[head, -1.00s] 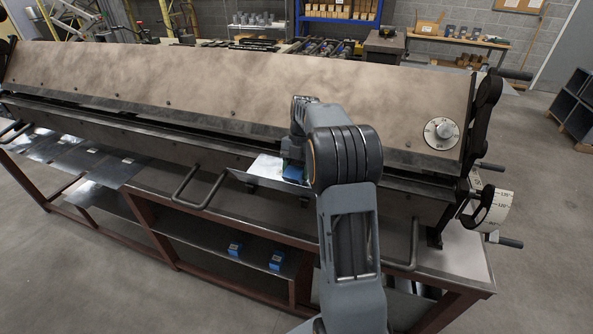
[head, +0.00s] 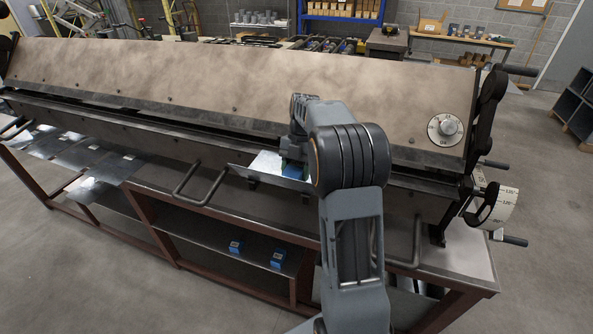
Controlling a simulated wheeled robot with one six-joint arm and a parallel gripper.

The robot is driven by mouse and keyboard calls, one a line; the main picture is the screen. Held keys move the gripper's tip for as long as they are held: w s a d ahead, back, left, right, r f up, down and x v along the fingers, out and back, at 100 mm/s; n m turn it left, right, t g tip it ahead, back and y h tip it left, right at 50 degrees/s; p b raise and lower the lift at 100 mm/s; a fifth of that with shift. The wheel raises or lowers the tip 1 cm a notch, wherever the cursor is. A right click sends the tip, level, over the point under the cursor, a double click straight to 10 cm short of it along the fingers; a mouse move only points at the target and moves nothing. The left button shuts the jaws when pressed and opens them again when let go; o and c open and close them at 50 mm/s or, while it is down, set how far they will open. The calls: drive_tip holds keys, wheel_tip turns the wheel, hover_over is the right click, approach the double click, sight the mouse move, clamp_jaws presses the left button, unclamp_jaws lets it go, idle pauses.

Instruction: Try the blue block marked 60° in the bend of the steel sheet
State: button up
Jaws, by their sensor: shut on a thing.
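The steel sheet (head: 262,164) is a small bright piece at the front of the bending machine, with a bent strip along its front edge. A blue block (head: 293,171) sits at the sheet, just left of my arm's big joint. My gripper (head: 294,160) is shut on this block from above. My arm hides part of the gripper, the block and the sheet's right end. The mark on the block cannot be read, and I cannot tell whether the block touches the bend.
The long bending machine (head: 200,80) fills the middle, with bar handles (head: 198,190) in front and an angle scale (head: 497,207) at right. Two blue blocks (head: 236,246) (head: 279,258) lie on the shelf below. Flat sheets (head: 92,160) lie at left.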

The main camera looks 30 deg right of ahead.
drive_tip(key=shift+s+a, duration=0.15)
drive_tip(key=shift+f, duration=0.2)
idle(0.5)
drive_tip(key=shift+s+a+b, duration=0.15)
drive_tip(key=shift+a+b, duration=0.05)
drive_tip(key=shift+b, duration=0.1)
idle(0.4)
drive_tip(key=shift+r, duration=0.15)
idle(0.6)
drive_tip(key=p+v, duration=0.5)
drive_tip(key=shift+w+d+r+p, duration=0.1)
drive_tip(key=shift+w+d+p, duration=0.1)
drive_tip(key=shift+d+p, duration=0.1)
